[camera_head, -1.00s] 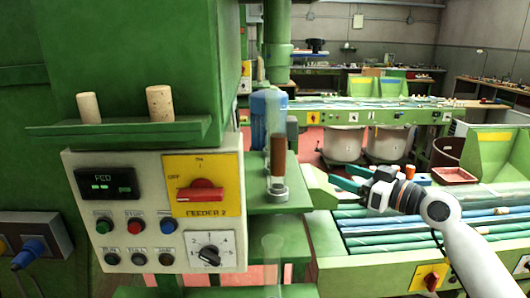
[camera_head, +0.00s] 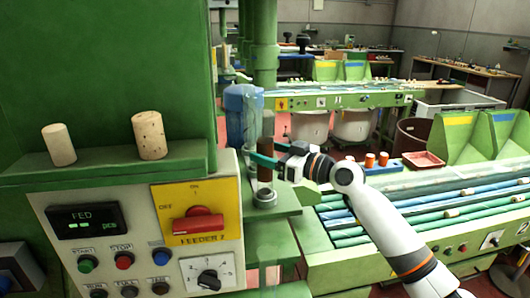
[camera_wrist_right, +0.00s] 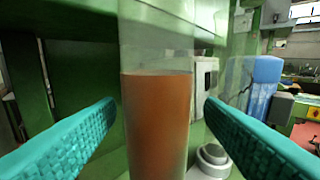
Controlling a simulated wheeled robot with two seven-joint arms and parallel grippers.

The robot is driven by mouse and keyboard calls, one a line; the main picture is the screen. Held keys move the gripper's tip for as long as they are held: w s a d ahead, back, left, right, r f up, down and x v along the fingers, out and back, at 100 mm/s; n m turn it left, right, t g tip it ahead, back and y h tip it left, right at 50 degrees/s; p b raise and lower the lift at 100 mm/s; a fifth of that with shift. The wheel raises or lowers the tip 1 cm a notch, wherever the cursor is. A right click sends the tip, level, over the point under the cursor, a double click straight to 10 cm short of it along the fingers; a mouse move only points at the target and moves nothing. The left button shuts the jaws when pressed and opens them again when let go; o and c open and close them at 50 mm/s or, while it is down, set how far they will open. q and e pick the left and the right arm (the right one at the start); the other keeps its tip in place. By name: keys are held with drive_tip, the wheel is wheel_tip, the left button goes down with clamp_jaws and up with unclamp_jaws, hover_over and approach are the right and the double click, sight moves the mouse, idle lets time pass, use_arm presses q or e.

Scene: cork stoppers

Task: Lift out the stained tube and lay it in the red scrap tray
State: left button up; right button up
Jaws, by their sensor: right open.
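The stained tube (camera_head: 265,176) is clear with a brown lower part and stands upright in a round metal holder (camera_head: 264,197) on a green ledge. My right gripper (camera_head: 262,161) is at the tube's height, with its teal fingers at the tube. In the right wrist view the tube (camera_wrist_right: 157,125) stands between the two spread fingers, with a visible gap on each side. The gripper is open. The red scrap tray (camera_head: 423,160) sits on the green bench at the right. My left gripper is out of view.
The feeder control panel (camera_head: 140,235) is just left of the tube, with two corks (camera_head: 149,135) on the shelf above. A blue cylinder (camera_head: 243,115) stands behind the tube. Orange pieces (camera_head: 370,160) stand beside the tray. Long tubes (camera_head: 420,205) lie across the bench.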

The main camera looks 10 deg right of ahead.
sight(259, 149)
drive_tip(key=x, duration=0.3)
drive_tip(key=shift+a+p, duration=0.2)
drive_tip(key=shift+p, duration=0.15)
drive_tip(key=shift+d+r, duration=0.1)
drive_tip(key=shift+d, duration=0.05)
drive_tip(key=c, duration=1.1)
